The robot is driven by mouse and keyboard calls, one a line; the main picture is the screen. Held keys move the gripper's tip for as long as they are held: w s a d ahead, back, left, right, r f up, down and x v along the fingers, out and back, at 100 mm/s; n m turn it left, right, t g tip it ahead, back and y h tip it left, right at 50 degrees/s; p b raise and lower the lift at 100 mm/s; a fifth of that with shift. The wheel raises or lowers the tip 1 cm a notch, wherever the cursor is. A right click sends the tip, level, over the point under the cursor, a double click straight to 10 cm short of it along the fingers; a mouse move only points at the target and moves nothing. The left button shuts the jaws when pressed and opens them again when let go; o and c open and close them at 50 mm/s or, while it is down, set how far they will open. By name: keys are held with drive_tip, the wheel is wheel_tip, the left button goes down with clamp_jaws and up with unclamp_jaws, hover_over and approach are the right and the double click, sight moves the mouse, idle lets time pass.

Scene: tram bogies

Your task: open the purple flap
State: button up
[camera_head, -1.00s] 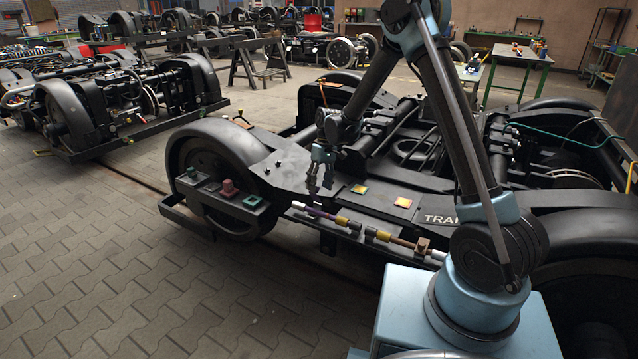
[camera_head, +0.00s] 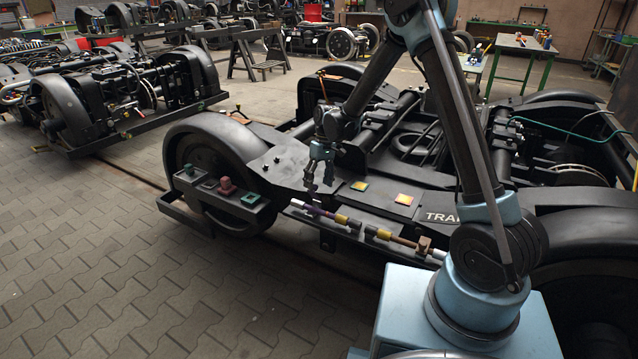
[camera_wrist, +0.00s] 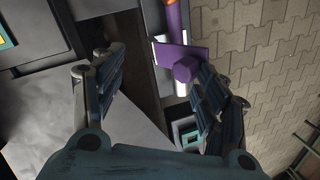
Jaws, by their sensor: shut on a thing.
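The purple flap (camera_wrist: 180,58) is a flat plate with a round knob, beside a purple and silver rod in the wrist view. In the head view the purple part (camera_head: 314,210) sits on the rod along the near side of the bogie. My gripper (camera_head: 319,190) is right above it there. The left finger looks apart from the plate; the contact itself is not clear.
A ledge (camera_head: 230,203) with green and red blocks is left of the rod. Yellow-marked squares (camera_head: 359,186) lie on the bogie frame. The paved floor (camera_head: 150,270) in front is clear.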

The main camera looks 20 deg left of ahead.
drive_tip(key=shift+d, duration=0.2)
drive_tip(key=shift+w+r, duration=0.15)
drive_tip(key=shift+r, duration=0.35)
drive_tip(key=shift+c, duration=1)
drive_tip(key=v, duration=1)
drive_tip(key=shift+r, duration=0.45)
drive_tip(key=shift+a, duration=0.15)
